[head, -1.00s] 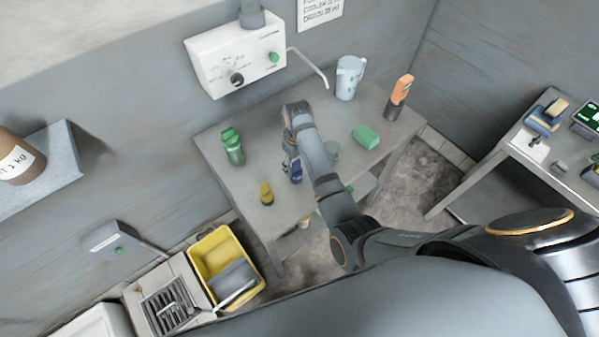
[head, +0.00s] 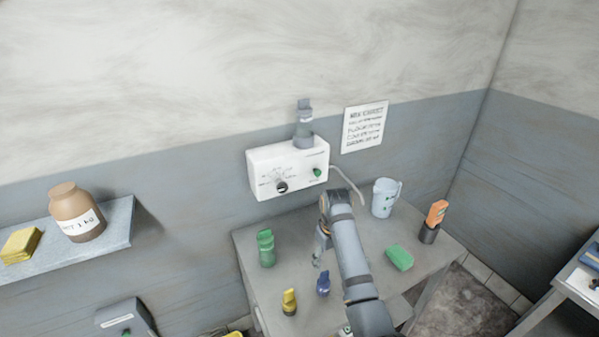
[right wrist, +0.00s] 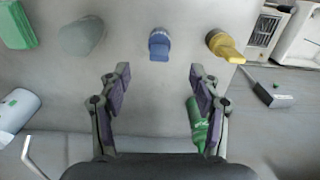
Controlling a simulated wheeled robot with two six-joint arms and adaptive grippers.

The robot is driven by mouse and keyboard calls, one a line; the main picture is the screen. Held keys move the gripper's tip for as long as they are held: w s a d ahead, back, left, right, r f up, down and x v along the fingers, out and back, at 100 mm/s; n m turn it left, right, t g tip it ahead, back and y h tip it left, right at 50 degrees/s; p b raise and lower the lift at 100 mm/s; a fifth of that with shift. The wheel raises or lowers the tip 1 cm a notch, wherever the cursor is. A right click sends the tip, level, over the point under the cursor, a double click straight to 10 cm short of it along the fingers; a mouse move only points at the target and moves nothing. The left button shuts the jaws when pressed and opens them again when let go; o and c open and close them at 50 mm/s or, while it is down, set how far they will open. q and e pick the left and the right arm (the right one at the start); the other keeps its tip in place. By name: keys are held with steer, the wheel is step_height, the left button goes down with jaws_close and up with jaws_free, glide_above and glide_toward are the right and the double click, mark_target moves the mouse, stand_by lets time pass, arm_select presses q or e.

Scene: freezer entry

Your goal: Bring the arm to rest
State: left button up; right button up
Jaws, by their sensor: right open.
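My right arm reaches over the grey table (head: 425,255) from the front. Its gripper (head: 318,262) hangs above the table, just behind a small blue bottle (head: 323,284). In the right wrist view the gripper (right wrist: 160,88) is open, with both fingers spread and nothing between them. The blue bottle (right wrist: 159,45) stands beyond the fingertips, apart from them. My left gripper is not in view.
A grey cup (right wrist: 82,37) shows in the wrist view.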

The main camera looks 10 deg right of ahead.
steer(key=s+d+f+m+t, duration=0.1)
steer(key=s+d+f, duration=0.2)
steer(key=s, duration=0.2)
steer(key=s+d+f+m, duration=0.1)
steer(key=s+d+f, duration=0.3)
steer(key=s, duration=0.2)
steer(key=s+d+r+m+t, duration=0.15)
steer(key=s+r, duration=0.25)
steer(key=s, duration=1)
steer(key=s+d+f+b, duration=0.1)
steer(key=f+b, duration=0.2)
steer(key=f, duration=0.8)
steer(key=s+d+f+h+b, duration=0.1)
steer(key=f+b, duration=0.1)
steer(key=f, duration=0.9)
steer(key=s+d+f+b, duration=0.1)
steer(key=f+b, duration=0.2)
steer(key=f, duration=0.9)
arm_select(q)
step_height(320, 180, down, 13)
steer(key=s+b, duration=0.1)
steer(key=b, duration=0.4)
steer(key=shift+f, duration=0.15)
arm_select(e)
steer(key=s+d+f+g, duration=0.1)
steer(key=s+f, duration=1.7)
steer(key=f, duration=0.3)
steer(key=shift+d+f, duration=0.3)
